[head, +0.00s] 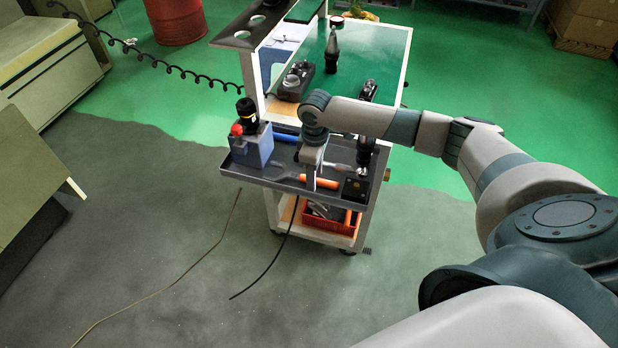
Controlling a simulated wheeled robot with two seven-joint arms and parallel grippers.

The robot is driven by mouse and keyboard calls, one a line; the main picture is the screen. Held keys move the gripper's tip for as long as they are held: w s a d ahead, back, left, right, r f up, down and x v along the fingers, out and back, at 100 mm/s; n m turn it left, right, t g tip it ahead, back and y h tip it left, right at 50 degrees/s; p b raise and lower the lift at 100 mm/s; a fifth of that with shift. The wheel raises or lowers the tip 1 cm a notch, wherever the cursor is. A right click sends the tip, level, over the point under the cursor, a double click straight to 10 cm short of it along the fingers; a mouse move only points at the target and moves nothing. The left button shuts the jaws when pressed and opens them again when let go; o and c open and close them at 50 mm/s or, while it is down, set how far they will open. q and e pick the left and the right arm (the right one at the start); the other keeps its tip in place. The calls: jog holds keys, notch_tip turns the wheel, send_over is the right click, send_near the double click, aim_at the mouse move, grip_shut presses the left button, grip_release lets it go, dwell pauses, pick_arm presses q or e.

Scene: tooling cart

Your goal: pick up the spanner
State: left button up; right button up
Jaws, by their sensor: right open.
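My right gripper (311,181) points down over the front tray of the cart, with its jaws open. A slim silver bar (341,166), seemingly the spanner, lies in the tray just right of the gripper. My gripper and wrist hide part of it, so I cannot tell its full shape or whether the fingers touch it. An orange-handled tool (327,184) lies nearer the tray's front edge, partly behind the fingers. My left gripper is not in the head view.
The dark tray (243,174) also holds a blue-grey box (252,150) with black and red items, a blue handle (286,137) and a black block (355,188). A green-topped surface (375,50) stands behind. A red bin (329,220) sits below.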

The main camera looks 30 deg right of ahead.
jog(key=shift+c, duration=0.3)
grip_shut()
jog(key=shift+r, duration=0.1)
jog(key=shift+r+b, duration=0.35)
jog(key=shift+r, duration=0.2)
notch_tip(320, 180, up, 2)
jog(key=shift+w+r+b, duration=0.1)
jog(key=shift+b, duration=0.5)
jog(key=s+d+r+b, duration=0.3)
jog(key=s+d+r, duration=0.3)
jog(key=s, duration=0.3)
jog(key=shift+s+d+r, duration=0.35)
jog(key=shift+d+r, duration=0.05)
jog(key=shift+r, duration=0.4)
jog(key=shift+a, duration=0.1)
